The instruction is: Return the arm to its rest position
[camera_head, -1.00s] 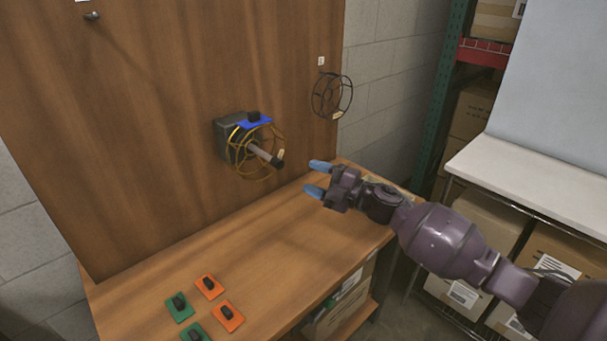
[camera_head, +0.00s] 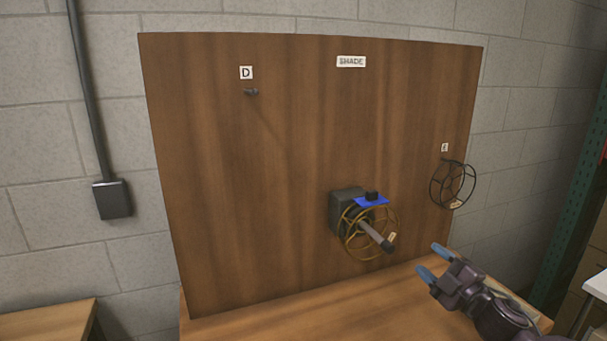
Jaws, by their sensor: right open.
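My right gripper (camera_head: 431,262) is at the lower right in the head view. Its two blue fingertips are apart, with nothing between them. It is in front of the wooden board, to the right of the lamp assembly and apart from it. The assembly has a dark grey block (camera_head: 346,200) on the board, a blue plate (camera_head: 372,201) with a black knob, a yellow wire frame (camera_head: 350,240) and a grey rod with a dark end. A black wire frame (camera_head: 441,186) hangs at the board's right edge. My left gripper is not in view.
The upright wooden board (camera_head: 230,200) carries labels "D" (camera_head: 246,72) and "SHADE" (camera_head: 351,61), and a bare peg (camera_head: 252,92). The wooden tabletop (camera_head: 300,312) is below. A green shelf post (camera_head: 574,215) stands at the right. The air left of my gripper is clear.

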